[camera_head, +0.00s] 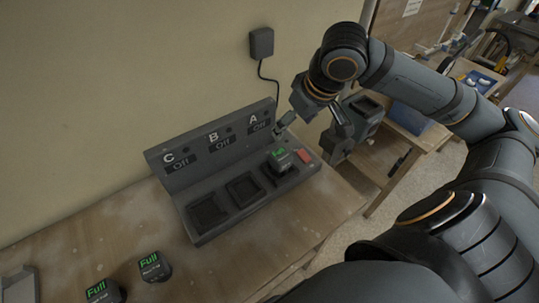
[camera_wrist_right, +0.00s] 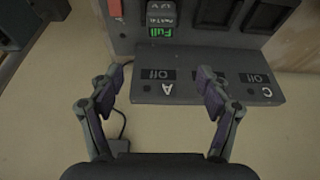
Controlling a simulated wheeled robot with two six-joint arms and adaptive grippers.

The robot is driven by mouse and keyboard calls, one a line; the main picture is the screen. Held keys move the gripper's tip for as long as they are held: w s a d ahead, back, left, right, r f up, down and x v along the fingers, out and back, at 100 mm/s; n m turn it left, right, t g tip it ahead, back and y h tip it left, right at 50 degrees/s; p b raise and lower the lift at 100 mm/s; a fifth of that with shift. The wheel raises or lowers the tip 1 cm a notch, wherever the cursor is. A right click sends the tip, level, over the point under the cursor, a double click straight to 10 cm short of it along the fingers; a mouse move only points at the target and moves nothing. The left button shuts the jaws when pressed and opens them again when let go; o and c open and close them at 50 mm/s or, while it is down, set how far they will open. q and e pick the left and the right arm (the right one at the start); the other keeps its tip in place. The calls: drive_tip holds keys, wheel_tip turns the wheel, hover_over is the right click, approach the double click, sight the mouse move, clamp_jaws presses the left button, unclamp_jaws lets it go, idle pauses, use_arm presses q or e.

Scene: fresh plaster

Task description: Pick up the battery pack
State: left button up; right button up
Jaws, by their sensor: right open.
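A black battery pack (camera_head: 281,161) with a green "Full" label sits in the bay under the letter A of a grey charging dock (camera_head: 213,228). The pack also shows in the right wrist view (camera_wrist_right: 161,17), upside down at the top. Two more black packs marked "Full", one (camera_head: 153,267) and another (camera_head: 103,291), stand on the table at lower left. My right gripper (camera_head: 310,138) is open and empty, above and behind the pack in bay A, near the dock's right end. In the right wrist view its fingers (camera_wrist_right: 165,76) are spread before the A panel. My left gripper is not in view.
Bays B (camera_head: 243,189) and C (camera_head: 206,212) are empty. All three panels read "Off". A red part (camera_head: 304,156) sits beside bay A. A wall adapter (camera_head: 261,42) with a cable hangs behind the dock. A grey object (camera_head: 18,285) stands at lower left.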

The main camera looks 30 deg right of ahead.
drive_tip(key=b, duration=0.5)
approach(282, 155)
drive_tip(key=p+x, duration=0.1)
drive_tip(key=x, duration=0.4)
drive_tip(key=shift+a, duration=0.1)
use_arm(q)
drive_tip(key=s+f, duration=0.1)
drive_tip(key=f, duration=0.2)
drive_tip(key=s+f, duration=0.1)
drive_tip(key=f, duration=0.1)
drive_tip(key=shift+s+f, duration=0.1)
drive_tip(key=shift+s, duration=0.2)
use_arm(e)
drive_tip(key=shift+f, duration=0.45)
drive_tip(key=x, duration=0.5)
drive_tip(key=shift+w+f, duration=0.1)
drive_tip(key=shift+w, duration=0.05)
